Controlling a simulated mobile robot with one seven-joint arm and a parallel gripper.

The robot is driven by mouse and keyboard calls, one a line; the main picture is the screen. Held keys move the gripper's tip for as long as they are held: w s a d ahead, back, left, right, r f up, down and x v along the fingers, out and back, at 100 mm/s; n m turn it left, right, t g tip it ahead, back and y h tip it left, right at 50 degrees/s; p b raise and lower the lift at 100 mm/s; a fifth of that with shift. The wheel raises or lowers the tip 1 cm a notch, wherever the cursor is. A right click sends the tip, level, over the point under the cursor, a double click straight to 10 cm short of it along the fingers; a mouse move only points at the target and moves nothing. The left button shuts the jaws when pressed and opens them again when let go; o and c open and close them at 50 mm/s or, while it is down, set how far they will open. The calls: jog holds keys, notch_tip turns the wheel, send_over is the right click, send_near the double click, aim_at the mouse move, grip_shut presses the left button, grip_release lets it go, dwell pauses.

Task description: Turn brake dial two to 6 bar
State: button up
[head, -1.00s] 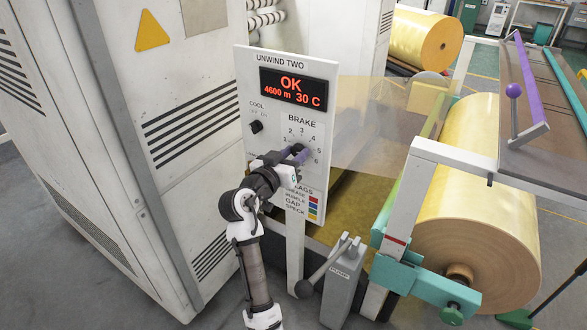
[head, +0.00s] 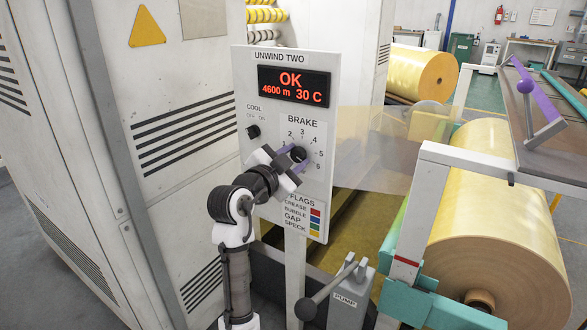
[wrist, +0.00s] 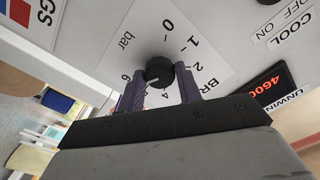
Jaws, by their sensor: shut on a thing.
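The brake dial (head: 299,154) is a round black knob on the white UNWIND TWO panel (head: 243,80), beneath the word BRAKE. Numbers 2 to 6 show around it in the head view.
The display (head: 293,85) reads OK, 4600 m, 30 C. The COOL knob (head: 253,132) is at the panel's left.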

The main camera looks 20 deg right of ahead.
jog(key=shift+m+b, duration=0.35)
jog(key=shift+m, duration=0.15)
jog(key=o, duration=1)
jog(key=v, duration=1.4)
jog(key=shift+b, duration=0.4)
jog(key=shift+d, duration=0.1)
